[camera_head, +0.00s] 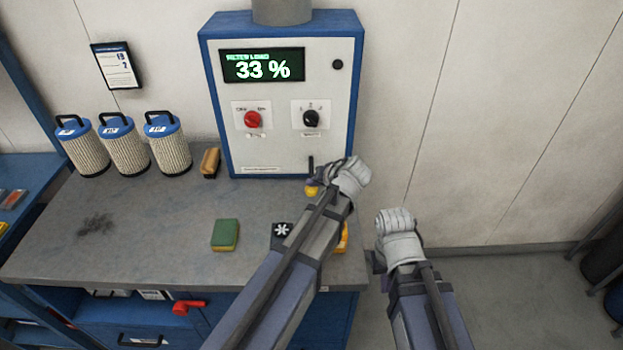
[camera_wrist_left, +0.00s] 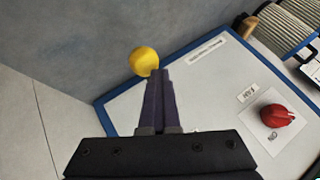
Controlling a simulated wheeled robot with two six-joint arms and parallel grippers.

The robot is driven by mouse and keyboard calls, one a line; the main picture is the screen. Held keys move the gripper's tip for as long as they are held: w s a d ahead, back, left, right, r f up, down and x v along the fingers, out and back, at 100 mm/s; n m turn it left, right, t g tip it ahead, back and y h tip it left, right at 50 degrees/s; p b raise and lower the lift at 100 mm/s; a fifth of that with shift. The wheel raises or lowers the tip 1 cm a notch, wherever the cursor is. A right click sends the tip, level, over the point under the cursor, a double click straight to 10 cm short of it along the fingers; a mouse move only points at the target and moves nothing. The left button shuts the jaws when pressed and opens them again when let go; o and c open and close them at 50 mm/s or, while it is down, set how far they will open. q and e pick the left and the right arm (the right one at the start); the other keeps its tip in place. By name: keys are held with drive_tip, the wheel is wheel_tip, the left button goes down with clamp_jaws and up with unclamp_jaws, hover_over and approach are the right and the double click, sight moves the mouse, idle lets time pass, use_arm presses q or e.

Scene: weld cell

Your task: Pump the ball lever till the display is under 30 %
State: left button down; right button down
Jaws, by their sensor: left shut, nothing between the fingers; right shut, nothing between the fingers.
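The blue-framed cabinet (camera_head: 285,140) stands at the back of the bench, and its display (camera_head: 263,65) reads 33 %. The yellow ball (camera_head: 311,191) of the lever shows low at the cabinet's front, partly behind my left gripper (camera_head: 350,175). In the left wrist view the yellow ball (camera_wrist_left: 144,61) is at the tips of my shut left fingers (camera_wrist_left: 156,75); I cannot tell whether they touch it. A dark lever slot (camera_head: 310,165) is above the ball in the head view. My right gripper (camera_head: 394,222) is shut and empty, off the bench's right side.
A red knob (camera_head: 252,119) and a black knob (camera_head: 311,118) are on the cabinet face. Several blue-capped filters (camera_head: 123,145) and a brush (camera_head: 210,162) stand to its left.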

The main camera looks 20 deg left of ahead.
idle(0.8)
use_arm(q)
drive_tip(key=shift+r+p, duration=2.55)
drive_tip(key=shift+p, duration=0.05)
wheel_tip(320, 180, up, 5)
drive_tip(key=p, duration=0.5)
